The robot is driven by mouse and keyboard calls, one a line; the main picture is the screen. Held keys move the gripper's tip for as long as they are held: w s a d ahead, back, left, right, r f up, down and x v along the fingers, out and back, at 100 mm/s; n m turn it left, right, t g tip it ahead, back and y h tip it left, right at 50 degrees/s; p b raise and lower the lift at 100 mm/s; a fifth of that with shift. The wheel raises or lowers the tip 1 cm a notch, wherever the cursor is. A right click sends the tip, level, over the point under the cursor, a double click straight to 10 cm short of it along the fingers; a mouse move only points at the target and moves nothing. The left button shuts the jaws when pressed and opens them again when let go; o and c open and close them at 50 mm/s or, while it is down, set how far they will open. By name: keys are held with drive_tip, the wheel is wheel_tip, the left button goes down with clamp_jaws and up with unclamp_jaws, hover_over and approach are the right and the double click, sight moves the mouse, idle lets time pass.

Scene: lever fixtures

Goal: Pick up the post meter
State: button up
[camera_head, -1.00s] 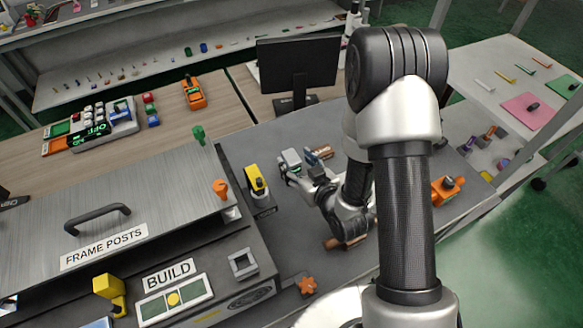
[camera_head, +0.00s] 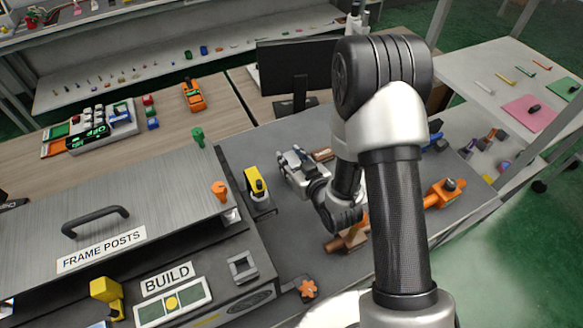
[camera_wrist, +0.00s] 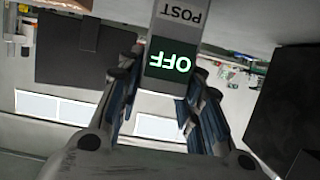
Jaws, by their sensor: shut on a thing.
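The post meter (camera_wrist: 170,62) is a grey block with a dark green screen reading OFF and the label POST. Both show upside down in the wrist view. It sits between the two dark, blue-edged fingers of my gripper (camera_wrist: 160,80), which is shut on it. In the head view my gripper (camera_head: 291,163) is over the grey bench, right of a yellow-topped device (camera_head: 256,183). The meter is too small and covered there to make out clearly. I cannot tell whether it touches the bench.
A black monitor (camera_head: 298,66) stands behind the gripper. The FRAME POSTS cover (camera_head: 140,195) and the BUILD panel (camera_head: 172,303) are at the left. An orange fixture (camera_head: 443,192) and a brown bar (camera_head: 345,240) lie to the right and in front.

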drive_tip(key=c, duration=0.5)
clamp_jaws()
drive_tip(key=shift+r, duration=0.15)
